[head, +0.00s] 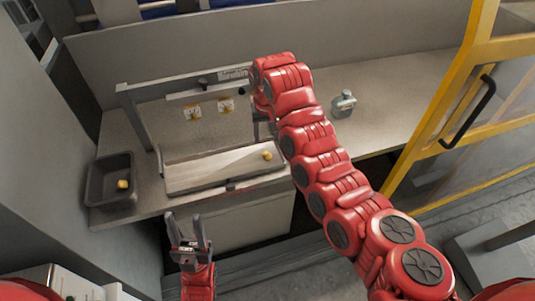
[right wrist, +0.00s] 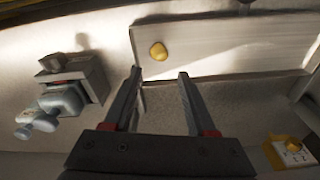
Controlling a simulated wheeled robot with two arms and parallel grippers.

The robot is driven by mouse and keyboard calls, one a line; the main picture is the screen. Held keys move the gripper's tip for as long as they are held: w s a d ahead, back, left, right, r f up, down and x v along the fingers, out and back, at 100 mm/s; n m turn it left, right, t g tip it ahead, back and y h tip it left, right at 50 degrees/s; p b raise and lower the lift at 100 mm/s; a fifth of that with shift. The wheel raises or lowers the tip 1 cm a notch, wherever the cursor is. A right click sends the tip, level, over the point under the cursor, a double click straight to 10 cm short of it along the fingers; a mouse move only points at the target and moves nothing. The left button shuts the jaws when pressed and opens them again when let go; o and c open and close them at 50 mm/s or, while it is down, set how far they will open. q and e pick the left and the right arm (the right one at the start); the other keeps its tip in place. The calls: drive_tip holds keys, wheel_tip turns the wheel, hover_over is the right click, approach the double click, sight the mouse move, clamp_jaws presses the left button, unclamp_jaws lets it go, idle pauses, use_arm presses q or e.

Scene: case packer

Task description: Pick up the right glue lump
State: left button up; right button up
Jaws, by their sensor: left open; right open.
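A small yellow glue lump (head: 267,155) sits near the right end of the pale, flat plate (head: 205,172); it also shows in the right wrist view (right wrist: 158,51). A second yellow lump (head: 123,184) lies in the black bin at the left. My right gripper (right wrist: 160,73) is open and empty, its fingertips pointing toward the lump on the plate and apart from it. In the head view my right arm mostly hides this gripper. My left gripper (head: 188,228) is open and empty, in front of the bench, away from both lumps.
The black bin (head: 96,183) stands on the bench's left end. A yellow-framed door (head: 408,155) bounds the right side.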

sight(268, 153)
wheel_tip(268, 153, down, 2)
drive_tip(key=shift+f+p, duration=0.2)
drive_tip(key=shift+p, duration=0.3)
drive_tip(key=shift+f, duration=0.3)
drive_tip(key=f+p, duration=0.3)
drive_tip(key=shift+w+d+f, duration=0.2)
drive_tip(key=shift+w+f, duration=0.05)
drive_tip(key=shift+f, duration=0.15)
drive_tip(key=shift+w+f, duration=0.15)
drive_tip(key=shift+f, duration=0.75)
clamp_jaws()
